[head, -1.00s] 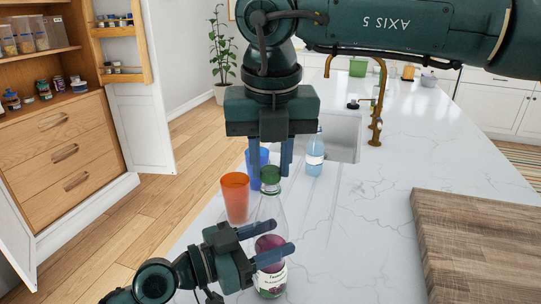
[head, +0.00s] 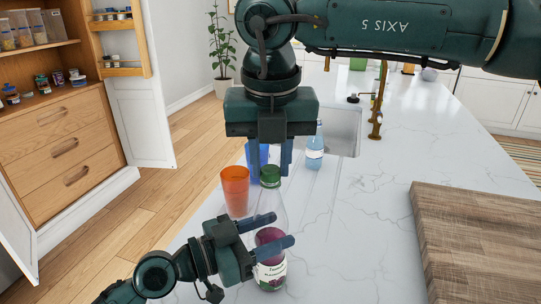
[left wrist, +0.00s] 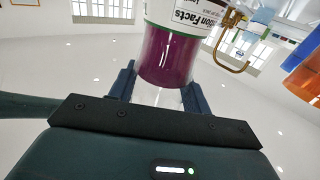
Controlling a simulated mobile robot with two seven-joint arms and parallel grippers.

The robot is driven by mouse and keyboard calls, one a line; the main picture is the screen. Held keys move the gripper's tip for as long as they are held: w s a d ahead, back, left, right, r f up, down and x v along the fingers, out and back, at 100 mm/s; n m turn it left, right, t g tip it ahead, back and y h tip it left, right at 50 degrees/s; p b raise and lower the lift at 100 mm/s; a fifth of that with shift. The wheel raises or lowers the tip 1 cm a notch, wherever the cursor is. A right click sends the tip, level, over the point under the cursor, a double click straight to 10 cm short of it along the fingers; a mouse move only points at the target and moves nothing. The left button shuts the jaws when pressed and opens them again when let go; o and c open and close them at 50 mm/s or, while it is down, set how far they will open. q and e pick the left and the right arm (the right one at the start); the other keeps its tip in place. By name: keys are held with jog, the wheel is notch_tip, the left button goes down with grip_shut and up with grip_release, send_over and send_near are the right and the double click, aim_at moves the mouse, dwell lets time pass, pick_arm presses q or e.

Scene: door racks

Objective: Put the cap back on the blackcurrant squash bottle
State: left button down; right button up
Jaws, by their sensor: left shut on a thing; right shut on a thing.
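The squash bottle (head: 271,276) stands upright on the counter, clear above with dark purple contents and a white label. My left gripper (head: 283,229) is shut on the bottle's body from the left. The left wrist view shows the bottle (left wrist: 168,55) between its two fingers, with purple contents and part of the label. My right gripper (head: 270,168) points down from above and is shut on the cap.
An orange cup (head: 235,191) stands close left of the bottle, and a blue cup (head: 257,158) behind the right gripper. A light blue bottle (head: 315,148) stands by the sink (head: 343,128). A wooden board (head: 480,240) lies at right. The counter between is clear.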

jog(key=m, duration=0.6)
jog(key=shift+a+h, duration=0.1)
jog(key=shift+h, duration=0.3)
jog(key=m, duration=0.4)
jog(key=shift+w+m+g+h, duration=0.1)
jog(key=shift+m+g+h, duration=0.2)
jog(key=m, duration=0.5)
jog(key=shift+g, duration=0.4)
jog(key=m+g, duration=0.1)
jog(key=m, duration=0.5)
jog(key=shift+w+m, duration=0.1)
jog(key=shift+m, duration=0.3)
jog(key=o, duration=0.9)
jog(key=shift+r, duration=2.2)
